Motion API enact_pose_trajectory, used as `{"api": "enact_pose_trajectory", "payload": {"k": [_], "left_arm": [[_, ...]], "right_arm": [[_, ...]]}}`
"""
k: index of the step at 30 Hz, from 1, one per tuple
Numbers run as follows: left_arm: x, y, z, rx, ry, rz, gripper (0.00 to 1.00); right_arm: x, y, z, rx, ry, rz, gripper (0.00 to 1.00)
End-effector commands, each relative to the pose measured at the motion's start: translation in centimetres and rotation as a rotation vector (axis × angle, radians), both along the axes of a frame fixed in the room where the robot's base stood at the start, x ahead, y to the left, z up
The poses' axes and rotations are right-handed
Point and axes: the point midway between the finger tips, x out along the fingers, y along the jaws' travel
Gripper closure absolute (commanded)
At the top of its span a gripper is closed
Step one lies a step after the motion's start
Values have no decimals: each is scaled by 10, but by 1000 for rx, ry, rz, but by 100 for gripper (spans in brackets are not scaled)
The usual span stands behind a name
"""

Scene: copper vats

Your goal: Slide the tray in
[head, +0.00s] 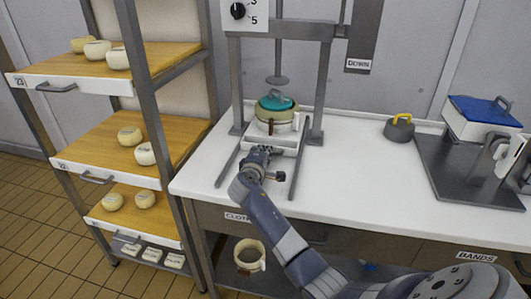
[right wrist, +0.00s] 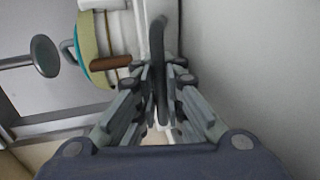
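A small white tray (head: 287,143) sits on dark rails under the press on the white bench, bearing a pale round mould (head: 277,122) with a teal lid (head: 275,102). My right gripper (head: 262,152) is at the tray's front. In the right wrist view, my right gripper's fingers (right wrist: 160,80) close on both sides of the dark handle bar (right wrist: 157,40). The white tray front shows beside the bar, and the mould (right wrist: 103,45) is to its left. The gripper hides part of the tray front in the head view. My left gripper is not in view.
The press frame (head: 323,75) stands around the mould, with its round plate (head: 277,80) above the lid. A rack with cheeses on pull-out shelves (head: 110,150) stands at left. A grey weight (head: 399,130) and a blue-lidded box (head: 480,118) stand at right. Bench between is clear.

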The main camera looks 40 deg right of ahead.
Motion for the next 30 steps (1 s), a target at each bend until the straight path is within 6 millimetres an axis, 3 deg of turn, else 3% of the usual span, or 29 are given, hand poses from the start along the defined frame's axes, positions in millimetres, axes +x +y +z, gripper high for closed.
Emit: {"api": "enact_pose_trajectory", "payload": {"k": [3, 16, 30], "left_arm": [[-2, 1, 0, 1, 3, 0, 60], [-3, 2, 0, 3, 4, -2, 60], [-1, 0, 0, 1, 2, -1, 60]], "right_arm": [[1, 0, 2, -2, -4, 1, 71], [-4, 6, 2, -1, -1, 1, 71], [-60, 71, 20, 1, -3, 3, 71]]}}
